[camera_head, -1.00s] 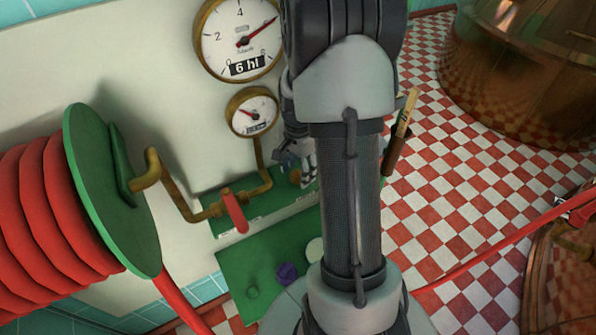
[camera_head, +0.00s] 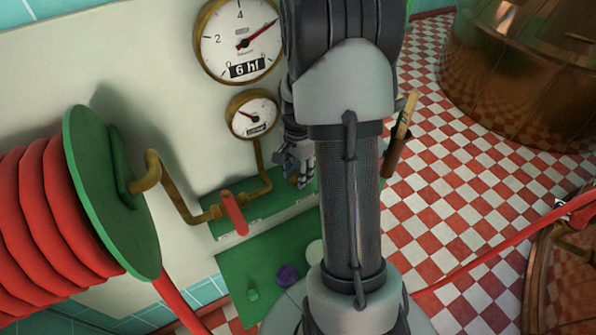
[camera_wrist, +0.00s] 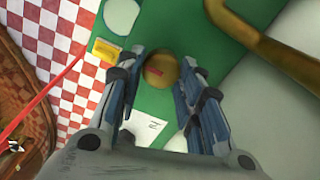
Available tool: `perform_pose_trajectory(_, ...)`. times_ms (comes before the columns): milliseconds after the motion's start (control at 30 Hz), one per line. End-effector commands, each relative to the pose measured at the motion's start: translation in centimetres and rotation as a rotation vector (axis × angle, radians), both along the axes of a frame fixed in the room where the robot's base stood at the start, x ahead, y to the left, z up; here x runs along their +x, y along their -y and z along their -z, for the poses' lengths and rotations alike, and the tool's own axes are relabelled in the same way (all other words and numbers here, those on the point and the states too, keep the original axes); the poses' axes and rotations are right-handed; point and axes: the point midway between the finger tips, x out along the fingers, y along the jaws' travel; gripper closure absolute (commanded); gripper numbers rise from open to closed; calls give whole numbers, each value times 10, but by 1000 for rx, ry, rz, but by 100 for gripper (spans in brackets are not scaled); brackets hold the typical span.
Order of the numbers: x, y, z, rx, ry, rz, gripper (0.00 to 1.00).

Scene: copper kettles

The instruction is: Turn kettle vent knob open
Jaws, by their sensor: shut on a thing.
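A round brass knob with a red mark (camera_wrist: 161,71) sits on the green panel, between my two fingertips in the wrist view. I take it for the kettle vent knob. My gripper (camera_wrist: 160,76) is shut on it, one finger on each side. In the head view my gripper (camera_head: 302,172) is at the right end of the upper green panel (camera_head: 216,190), below the small gauge. My arm hides part of the panel there, and the knob is hard to make out in that view.
A red lever (camera_head: 235,213) on a brass pipe (camera_head: 181,203) is left of my gripper. Two gauges (camera_head: 240,40) hang above. A green-flanged red hose reel (camera_head: 105,200) stands at left. A purple knob (camera_head: 287,275) is on the lower panel. A yellow label (camera_wrist: 107,50) lies near my fingers.

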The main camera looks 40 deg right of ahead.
Motion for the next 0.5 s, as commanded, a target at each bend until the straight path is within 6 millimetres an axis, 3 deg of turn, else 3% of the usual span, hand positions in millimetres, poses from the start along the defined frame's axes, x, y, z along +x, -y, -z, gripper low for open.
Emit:
perform_pose_trajectory(267, 0, 0, 0, 0, 0, -39, 90)
perform_pose_trajectory(500, 1, 0, -1, 0, 0, -176, 90)
